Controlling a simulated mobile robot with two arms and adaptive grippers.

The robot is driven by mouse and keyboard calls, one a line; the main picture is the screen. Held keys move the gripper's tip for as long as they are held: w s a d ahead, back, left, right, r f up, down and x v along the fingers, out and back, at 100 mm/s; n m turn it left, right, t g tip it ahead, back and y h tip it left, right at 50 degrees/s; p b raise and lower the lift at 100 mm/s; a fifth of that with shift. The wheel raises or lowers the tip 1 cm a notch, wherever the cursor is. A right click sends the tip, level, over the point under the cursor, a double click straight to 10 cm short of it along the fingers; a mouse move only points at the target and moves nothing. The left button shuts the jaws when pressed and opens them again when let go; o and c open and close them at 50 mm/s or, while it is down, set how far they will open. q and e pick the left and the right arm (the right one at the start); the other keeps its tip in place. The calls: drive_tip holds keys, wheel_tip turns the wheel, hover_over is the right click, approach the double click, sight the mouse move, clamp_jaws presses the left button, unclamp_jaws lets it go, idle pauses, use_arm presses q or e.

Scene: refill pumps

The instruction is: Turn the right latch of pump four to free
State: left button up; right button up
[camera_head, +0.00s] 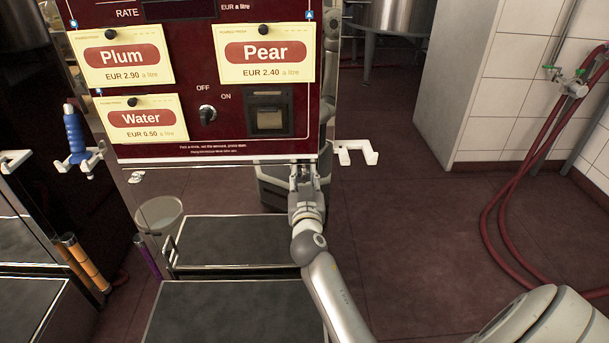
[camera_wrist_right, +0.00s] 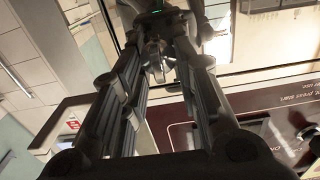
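The dark red pump panel (camera_head: 215,88) with Plum, Pear and Water cards fills the upper middle of the head view. No pump number is readable. A small metal fitting (camera_head: 136,177), possibly a latch, sits under its lower left edge. My right gripper (camera_head: 303,172) is at the panel's lower right edge and covers whatever latch is there. In the right wrist view its two fingers (camera_wrist_right: 160,62) stand apart, with a small metallic part (camera_wrist_right: 155,48) near their tips. I cannot tell whether they touch it. My left gripper is out of view.
A white hook (camera_head: 356,151) sticks out right of the panel. A blue nozzle (camera_head: 75,132) hangs at the left. Dark platforms (camera_head: 240,240) and a pale bucket (camera_head: 160,213) lie below. Red hoses (camera_head: 487,225) hang at the right. The floor (camera_head: 410,220) between is clear.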

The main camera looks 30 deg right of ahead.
drive_tip(key=shift+c, duration=0.2)
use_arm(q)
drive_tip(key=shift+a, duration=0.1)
use_arm(e)
clamp_jaws()
